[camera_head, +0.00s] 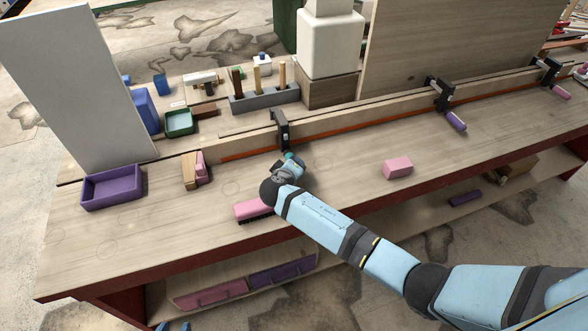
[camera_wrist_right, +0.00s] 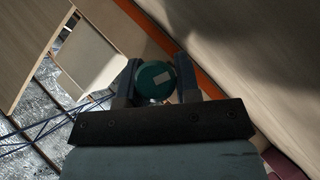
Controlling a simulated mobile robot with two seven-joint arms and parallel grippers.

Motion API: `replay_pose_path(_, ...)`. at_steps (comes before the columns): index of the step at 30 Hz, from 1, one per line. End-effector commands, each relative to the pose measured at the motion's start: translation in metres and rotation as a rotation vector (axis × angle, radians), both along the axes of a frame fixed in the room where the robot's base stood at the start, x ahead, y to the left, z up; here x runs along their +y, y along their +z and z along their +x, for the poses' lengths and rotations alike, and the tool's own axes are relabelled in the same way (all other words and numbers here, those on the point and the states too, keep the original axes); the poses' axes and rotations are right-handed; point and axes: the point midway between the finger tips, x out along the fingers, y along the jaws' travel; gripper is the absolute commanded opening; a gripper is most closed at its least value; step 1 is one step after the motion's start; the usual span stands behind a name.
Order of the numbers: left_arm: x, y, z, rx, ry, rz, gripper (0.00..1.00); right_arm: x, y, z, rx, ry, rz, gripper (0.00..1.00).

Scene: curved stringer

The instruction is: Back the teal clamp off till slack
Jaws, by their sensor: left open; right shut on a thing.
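The teal clamp has a black frame (camera_head: 281,130) hooked over the long wooden strip near the middle of the bench. Its teal handle (camera_head: 289,155) points toward me, mostly hidden by my right gripper (camera_head: 292,163). In the right wrist view the round end of the teal handle (camera_wrist_right: 154,80) sits between the two fingers of my right gripper (camera_wrist_right: 154,82), which is shut on it. I cannot tell how tight the clamp's screw is. The fingertips of my left gripper (camera_head: 172,327) just show at the bottom edge of the head view, open, empty and far from the clamp.
A pink-topped brush (camera_head: 253,207) lies close by my right wrist. A pink block (camera_head: 398,167), a purple tray (camera_head: 112,186) and a wooden block (camera_head: 190,171) also rest on the bench.

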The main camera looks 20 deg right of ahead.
Motion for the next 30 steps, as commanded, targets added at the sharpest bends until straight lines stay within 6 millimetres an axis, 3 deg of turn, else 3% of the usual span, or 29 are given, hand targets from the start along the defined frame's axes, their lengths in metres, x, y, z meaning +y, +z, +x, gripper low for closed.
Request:
replay_pose_path(9, 0.0000, -0.0090, 0.0000, 0.000, 0.000, 0.000, 0.43, 0.0005, -0.0010, 0.0001, -0.005, 0.000, -0.115, 0.07)
replay_pose_path(25, -0.0001, -0.0093, -0.0001, 0.000, -0.001, 0.001, 0.43, 0.0003, -0.0002, 0.0001, -0.005, 0.001, -0.138, 0.07)
replay_pose_path(26, -0.0001, -0.0092, 0.0000, -0.001, -0.001, 0.001, 0.43, 0.0003, -0.0002, 0.0001, -0.005, 0.001, -0.138, 0.35)
replay_pose_path(28, -0.0001, -0.0092, 0.0000, -0.001, -0.001, 0.000, 0.43, 0.0002, -0.0001, 0.0002, -0.005, 0.001, -0.137, 0.51)
replay_pose_path(30, -0.0001, -0.0092, 0.0000, -0.001, -0.001, 0.000, 0.43, 0.0002, -0.0001, 0.0002, -0.005, 0.001, -0.137, 0.56)
